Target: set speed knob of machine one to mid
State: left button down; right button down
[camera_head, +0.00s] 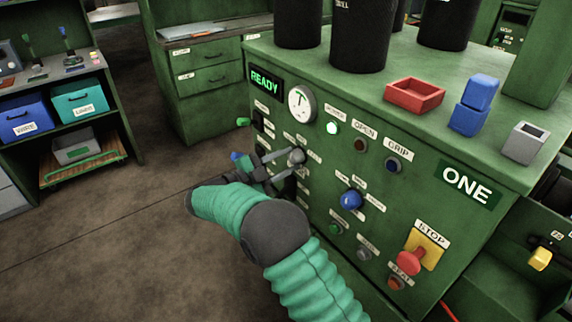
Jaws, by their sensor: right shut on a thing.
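Machine one is a green cabinet (440,235) marked ONE, with a READY display and a front panel of knobs, lamps and buttons. My right gripper (289,163) is at the left part of this panel, its fingers shut on a grey round knob (297,156). Small labels surround this knob, too small to read, so I cannot tell its setting or confirm that it is the speed knob. My green-sleeved forearm and dark wrist hide the panel's lower left part. My left gripper is not in view.
A blue knob (352,200) sits right of my gripper, and a red stop button (410,261) on a yellow plate is lower right. Black cylinders (362,35), a red tray (414,95) and blue blocks (469,118) stand on top. Floor left of the machine is clear.

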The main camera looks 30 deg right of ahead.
dwell(0.3)
jog(key=c, duration=0.9)
grip_release()
jog(key=shift+c, duration=0.2)
jog(key=shift+a, duration=0.1)
jog(key=s+a+p, duration=0.1)
jog(key=a+p, duration=0.1)
jog(key=a, duration=1.4)
jog(key=shift+s+a, duration=0.15)
jog(key=shift+a, duration=0.25)
jog(key=shift+f, duration=0.1)
